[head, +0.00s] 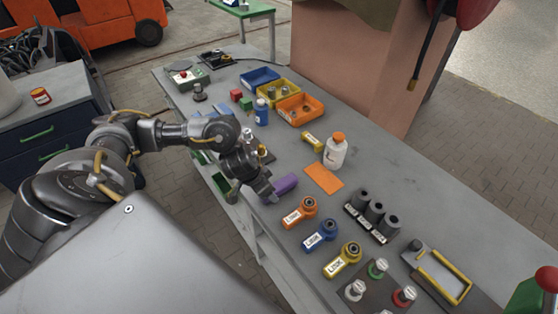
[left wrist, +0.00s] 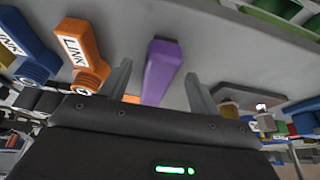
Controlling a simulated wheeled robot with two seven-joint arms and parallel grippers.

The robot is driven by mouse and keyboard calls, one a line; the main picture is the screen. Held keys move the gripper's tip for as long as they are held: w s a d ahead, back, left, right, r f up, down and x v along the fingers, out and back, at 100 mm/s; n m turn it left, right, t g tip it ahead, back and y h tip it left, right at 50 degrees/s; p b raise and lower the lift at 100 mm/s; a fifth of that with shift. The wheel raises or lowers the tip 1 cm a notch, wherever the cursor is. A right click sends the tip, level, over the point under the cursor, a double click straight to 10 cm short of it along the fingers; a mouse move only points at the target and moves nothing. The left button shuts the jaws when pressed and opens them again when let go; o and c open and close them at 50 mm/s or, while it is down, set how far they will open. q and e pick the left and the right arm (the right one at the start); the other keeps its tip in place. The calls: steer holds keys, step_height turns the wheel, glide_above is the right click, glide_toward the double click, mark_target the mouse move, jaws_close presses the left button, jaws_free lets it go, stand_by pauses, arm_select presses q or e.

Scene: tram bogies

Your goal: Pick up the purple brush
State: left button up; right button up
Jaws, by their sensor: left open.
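The purple brush (head: 285,185) lies on the grey workbench near its front edge, just right of my left gripper in the head view. My left gripper (head: 268,190) is open, pointing down at the brush's near end. In the left wrist view the purple brush (left wrist: 161,68) shows between the two spread fingers, with a gap on each side. Its lower part is hidden behind the gripper body. I cannot tell whether a finger touches it. My right gripper is not in view.
Orange (head: 300,212), blue (head: 320,236) and yellow links (head: 343,260) lie nearer. Blue, yellow and orange bins (head: 299,108) are farther back.

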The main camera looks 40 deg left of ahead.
arm_select(q)
steer(key=shift+x, duration=1.4)
steer(key=c, duration=1.1)
steer(key=shift+r, duration=0.2)
